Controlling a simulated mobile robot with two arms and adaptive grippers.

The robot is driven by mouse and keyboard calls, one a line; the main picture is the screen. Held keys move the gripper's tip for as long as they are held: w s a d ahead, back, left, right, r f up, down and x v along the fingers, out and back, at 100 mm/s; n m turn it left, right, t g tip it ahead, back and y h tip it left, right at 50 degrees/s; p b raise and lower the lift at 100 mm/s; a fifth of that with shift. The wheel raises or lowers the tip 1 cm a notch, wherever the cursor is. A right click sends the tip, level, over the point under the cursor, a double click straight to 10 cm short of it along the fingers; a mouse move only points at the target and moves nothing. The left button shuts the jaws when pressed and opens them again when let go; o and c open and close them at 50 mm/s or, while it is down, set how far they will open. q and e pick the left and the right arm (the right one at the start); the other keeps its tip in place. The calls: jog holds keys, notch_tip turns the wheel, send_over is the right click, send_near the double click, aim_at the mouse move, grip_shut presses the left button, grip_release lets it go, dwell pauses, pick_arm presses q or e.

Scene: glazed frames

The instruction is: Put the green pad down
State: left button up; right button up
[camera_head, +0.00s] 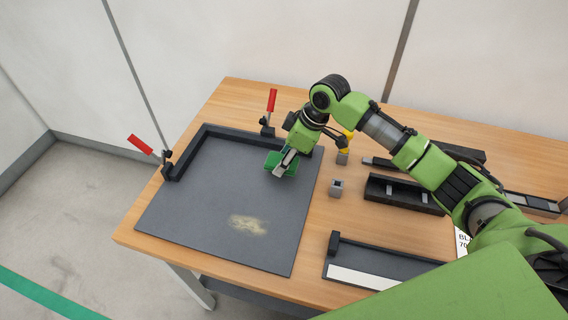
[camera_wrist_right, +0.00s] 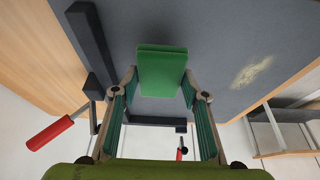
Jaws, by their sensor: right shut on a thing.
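The green pad (camera_head: 281,163) is at my right gripper (camera_head: 288,161), over the upper right part of the dark grey board (camera_head: 190,210). In the right wrist view the green pad (camera_wrist_right: 161,70) sits between the two fingers of my right gripper (camera_wrist_right: 160,84), which is shut on it. I cannot tell whether the pad's underside touches the board. A pale dusty patch (camera_head: 248,225) marks the board below and left of the pad; it also shows in the right wrist view (camera_wrist_right: 252,70). My left gripper is not in view.
Dark rails edge the board's back and left, with two red-handled clamps (camera_head: 271,101) (camera_head: 141,144). Right of the board are a small grey block (camera_head: 336,188), a yellow-topped item (camera_head: 343,157), a black tray (camera_head: 402,196) and a black-and-white fixture (camera_head: 370,277). The board's middle is clear.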

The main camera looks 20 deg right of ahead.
jog(key=shift+w+f, duration=0.2)
jog(key=shift+f, duration=0.05)
notch_tip(320, 180, down, 2)
jog(key=shift+f+p, duration=0.1)
jog(key=shift+p, duration=0.75)
jog(key=shift+d+f, duration=0.1)
jog(key=shift+f, duration=0.4)
jog(key=shift+f, duration=0.1)
jog(key=shift+s+f, duration=0.15)
jog(key=shift+f, duration=0.2)
jog(key=o, duration=1)
jog(key=shift+f, duration=0.15)
